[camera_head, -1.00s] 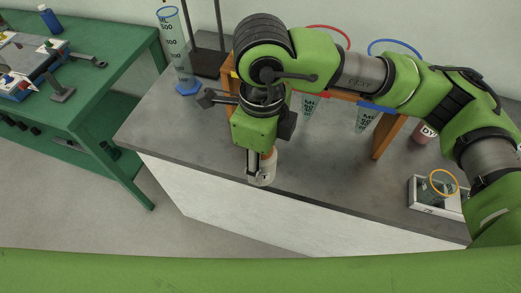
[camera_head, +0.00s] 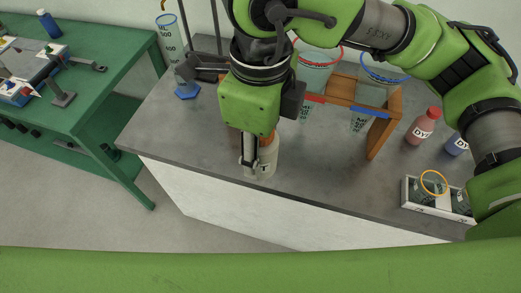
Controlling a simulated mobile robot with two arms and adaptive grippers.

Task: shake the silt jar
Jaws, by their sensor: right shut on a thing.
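The silt jar (camera_head: 267,160) is a pale jar with an orange-brown top and a dark letter on its side, over the front edge of the grey bench. My right gripper (camera_head: 254,160) comes down from above and is shut on it. A finger lies along the jar's left side, and the gripper body hides much of its top. The jar looks upright and seems raised off the bench, though its base is hard to judge. My left gripper is not in view.
Behind stands a wooden rack (camera_head: 382,132) with funnels and measuring vessels. A measuring cylinder (camera_head: 168,45) is at back left. Right are a red dye bottle (camera_head: 422,127), a blue bottle (camera_head: 456,146) and a white tray (camera_head: 408,192). The front middle of the bench is clear.

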